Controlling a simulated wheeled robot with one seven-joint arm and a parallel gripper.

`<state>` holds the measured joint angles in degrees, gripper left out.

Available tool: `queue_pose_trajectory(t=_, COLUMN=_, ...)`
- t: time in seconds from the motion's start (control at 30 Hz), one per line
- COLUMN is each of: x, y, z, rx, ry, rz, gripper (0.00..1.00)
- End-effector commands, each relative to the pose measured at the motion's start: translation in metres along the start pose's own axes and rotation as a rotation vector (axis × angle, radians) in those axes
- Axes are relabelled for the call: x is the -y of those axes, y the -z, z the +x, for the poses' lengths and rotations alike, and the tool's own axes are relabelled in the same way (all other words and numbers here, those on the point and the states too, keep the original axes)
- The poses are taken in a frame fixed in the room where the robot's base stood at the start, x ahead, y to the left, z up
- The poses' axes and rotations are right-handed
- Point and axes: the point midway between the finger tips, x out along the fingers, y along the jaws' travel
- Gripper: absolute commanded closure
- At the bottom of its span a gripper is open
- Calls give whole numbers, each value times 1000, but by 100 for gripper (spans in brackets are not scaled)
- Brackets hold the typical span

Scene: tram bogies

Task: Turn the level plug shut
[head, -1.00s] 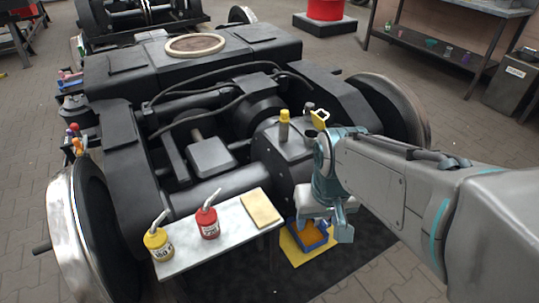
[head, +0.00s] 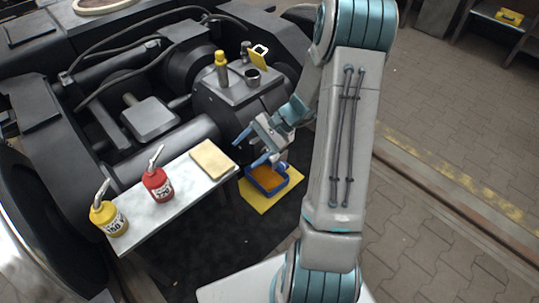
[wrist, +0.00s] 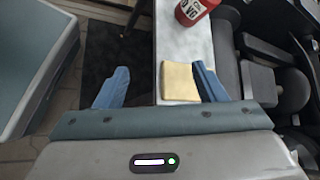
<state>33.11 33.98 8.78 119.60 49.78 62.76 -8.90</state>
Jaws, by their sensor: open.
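The gearbox housing (head: 232,105) sits in the bogie's middle, beyond my gripper. On top stand a yellow-capped post (head: 221,70), a short dark open-topped fitting (head: 252,77) and a piece with a yellow tag (head: 258,60). I cannot make out which part is the level plug; the housing's near face is partly hidden by my arm. My gripper (head: 252,148) is in front of the housing, pointing left, open and empty. In the wrist view its blue fingers (wrist: 160,74) are spread apart, with the small table's edge and a folded cloth beyond them.
The small white table (head: 183,190) holds a yellow can (head: 109,218), a red can (head: 157,184) and a beige folded cloth (head: 212,159). A blue tray (head: 266,181) with orange-brown contents sits on a yellow mat (head: 262,201) below my gripper. Open paving lies to the right.

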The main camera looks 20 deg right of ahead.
Motion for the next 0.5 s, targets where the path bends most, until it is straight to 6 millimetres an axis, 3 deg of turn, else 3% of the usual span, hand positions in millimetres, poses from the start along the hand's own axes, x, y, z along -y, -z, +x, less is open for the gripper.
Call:
queue_pose_trajectory(t=0.03, x=-8, y=24, z=7, rx=21, ry=70, rz=60, gripper=36)
queue_pose_trajectory(t=0.27, x=-29, y=114, z=18, rx=83, ry=398, rz=292, gripper=36)
queue_pose_trajectory(t=0.5, x=-73, y=211, z=25, rx=110, ry=774, rz=528, gripper=36)
